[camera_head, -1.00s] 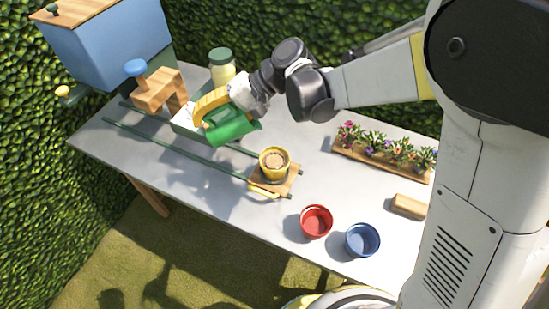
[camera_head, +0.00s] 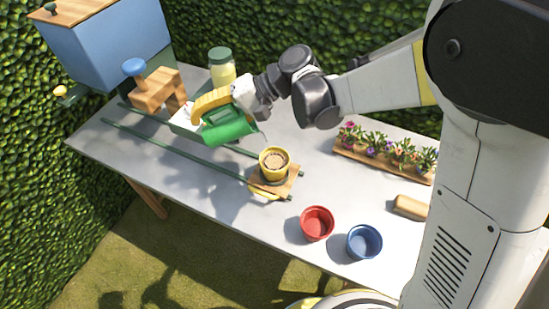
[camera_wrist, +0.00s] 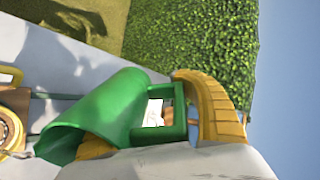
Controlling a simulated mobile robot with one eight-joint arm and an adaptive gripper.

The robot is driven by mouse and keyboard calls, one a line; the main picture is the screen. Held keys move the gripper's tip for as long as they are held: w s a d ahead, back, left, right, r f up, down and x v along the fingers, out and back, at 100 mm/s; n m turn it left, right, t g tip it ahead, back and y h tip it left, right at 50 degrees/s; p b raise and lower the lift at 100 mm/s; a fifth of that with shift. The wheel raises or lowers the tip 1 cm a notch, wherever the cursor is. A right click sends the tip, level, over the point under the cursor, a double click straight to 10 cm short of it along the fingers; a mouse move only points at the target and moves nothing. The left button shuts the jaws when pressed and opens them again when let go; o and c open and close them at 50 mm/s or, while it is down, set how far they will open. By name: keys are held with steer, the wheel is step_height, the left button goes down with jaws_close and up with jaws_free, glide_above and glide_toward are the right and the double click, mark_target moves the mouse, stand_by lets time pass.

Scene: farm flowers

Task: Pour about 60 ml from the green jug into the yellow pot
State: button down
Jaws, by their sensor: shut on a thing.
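My gripper (camera_head: 213,103) is shut on the green jug (camera_head: 228,128), its yellow fingers at the jug's handle. The jug is tilted far over above the table, mouth to the right, toward the yellow pot (camera_head: 274,164). A thin pale streak, seemingly water, leaves the jug's lip toward the pot. The pot stands upright with brown soil inside, on a small wooden board (camera_head: 287,184). In the wrist view, the jug (camera_wrist: 112,103) lies across the middle beside a yellow finger (camera_wrist: 218,106). The pot (camera_wrist: 8,130) is cut off at the left edge there. The water level inside the jug is hidden.
Green rails (camera_head: 170,150) run along the table to the board. A red pot (camera_head: 317,223) and a blue pot (camera_head: 364,242) stand at the front. A flower planter (camera_head: 380,160) is at right; a lidded jar (camera_head: 222,68) and wooden stand (camera_head: 160,90) are behind.

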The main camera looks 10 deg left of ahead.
steer(key=shift+a+y+b, duration=0.1)
steer(key=shift+y+b, duration=0.3)
stand_by(0.7)
